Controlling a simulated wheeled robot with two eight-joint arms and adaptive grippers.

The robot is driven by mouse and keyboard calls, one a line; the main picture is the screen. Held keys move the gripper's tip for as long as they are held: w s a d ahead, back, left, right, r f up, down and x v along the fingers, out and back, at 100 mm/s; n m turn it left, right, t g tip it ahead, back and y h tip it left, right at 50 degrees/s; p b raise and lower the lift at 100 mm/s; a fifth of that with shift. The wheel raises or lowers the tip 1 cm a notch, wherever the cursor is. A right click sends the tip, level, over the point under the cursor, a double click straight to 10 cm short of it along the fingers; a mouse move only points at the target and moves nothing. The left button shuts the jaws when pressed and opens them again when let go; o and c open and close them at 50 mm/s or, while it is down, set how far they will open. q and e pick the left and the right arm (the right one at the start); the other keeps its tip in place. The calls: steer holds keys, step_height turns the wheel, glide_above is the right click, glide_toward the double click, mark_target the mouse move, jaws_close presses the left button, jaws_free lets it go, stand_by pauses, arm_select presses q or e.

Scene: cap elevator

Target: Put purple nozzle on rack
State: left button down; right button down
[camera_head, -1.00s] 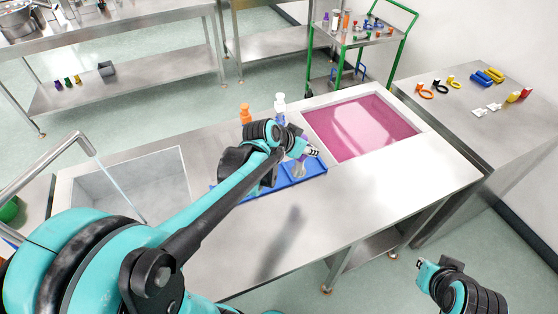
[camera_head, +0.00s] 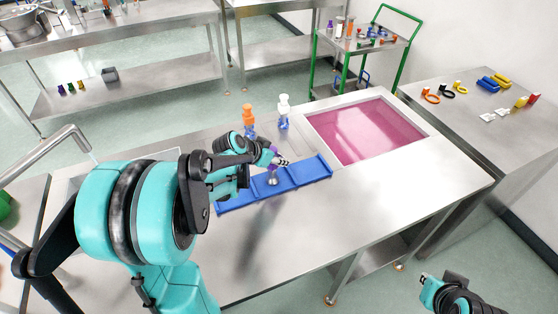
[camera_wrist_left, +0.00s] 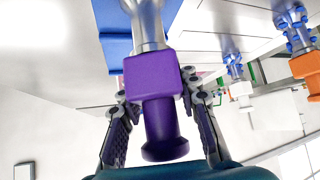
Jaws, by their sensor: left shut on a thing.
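The purple nozzle shows in the left wrist view (camera_wrist_left: 152,82), with a purple square body and a silver shaft pointing away from the wrist. My left gripper (camera_head: 282,162) is shut on it, one finger on each side in the left wrist view (camera_wrist_left: 160,122). In the head view the nozzle's silver end (camera_head: 272,179) points down at the middle of the blue rack (camera_head: 313,171). I cannot tell whether it sits in the rack or just above it. Fingers and arm hide much of the purple body. My right gripper (camera_head: 424,281) is at the lower right, away from the rack; its jaw opening is unclear.
An orange-topped nozzle (camera_head: 249,115) and a white-topped nozzle (camera_head: 284,106) stand behind the rack. A pink basin (camera_head: 366,130) is set into the table to the right. The steel tabletop (camera_head: 350,205) in front of the rack is clear.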

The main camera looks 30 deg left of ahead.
arm_select(q)
steer(key=shift+r, duration=0.1)
steer(key=c, duration=1.1)
jaws_free()
